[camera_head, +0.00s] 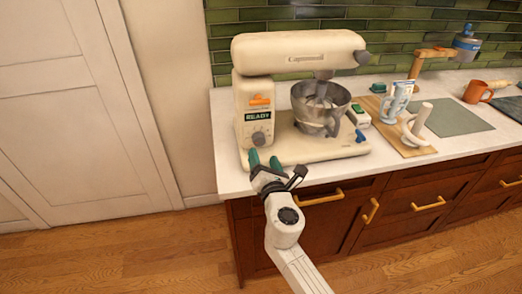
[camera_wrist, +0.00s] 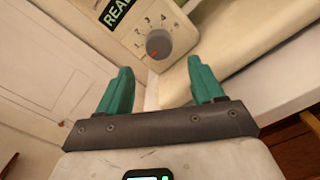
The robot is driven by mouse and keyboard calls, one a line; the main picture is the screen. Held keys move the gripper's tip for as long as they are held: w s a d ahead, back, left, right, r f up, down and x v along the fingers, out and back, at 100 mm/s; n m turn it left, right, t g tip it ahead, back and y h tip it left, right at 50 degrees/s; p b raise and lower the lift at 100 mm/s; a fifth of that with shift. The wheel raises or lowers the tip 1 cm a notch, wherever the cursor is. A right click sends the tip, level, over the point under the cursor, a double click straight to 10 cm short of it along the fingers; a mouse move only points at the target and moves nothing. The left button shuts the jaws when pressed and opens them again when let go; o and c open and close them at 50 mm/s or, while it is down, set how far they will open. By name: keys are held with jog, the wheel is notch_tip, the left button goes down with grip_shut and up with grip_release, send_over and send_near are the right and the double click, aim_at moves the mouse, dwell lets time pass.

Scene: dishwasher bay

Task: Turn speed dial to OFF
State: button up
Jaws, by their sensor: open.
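The speed dial (camera_wrist: 158,44) is a round grey knob on the cream mixer's front panel, with numbers printed around it and a small red mark near its lower edge. In the head view the dial (camera_head: 259,139) sits below the READY display (camera_head: 257,115). My gripper (camera_wrist: 163,88) has two green fingers spread apart with nothing between them. In the wrist view the dial lies beyond the fingertips, roughly centred between them. In the head view my gripper (camera_head: 264,158) is just below and in front of the dial, apart from it.
The cream stand mixer (camera_head: 300,52) with a metal bowl (camera_head: 320,107) stands on the white counter (camera_head: 232,180). A white door (camera_head: 75,100) is at left.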

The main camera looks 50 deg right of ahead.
jog(key=shift+v, duration=2.4)
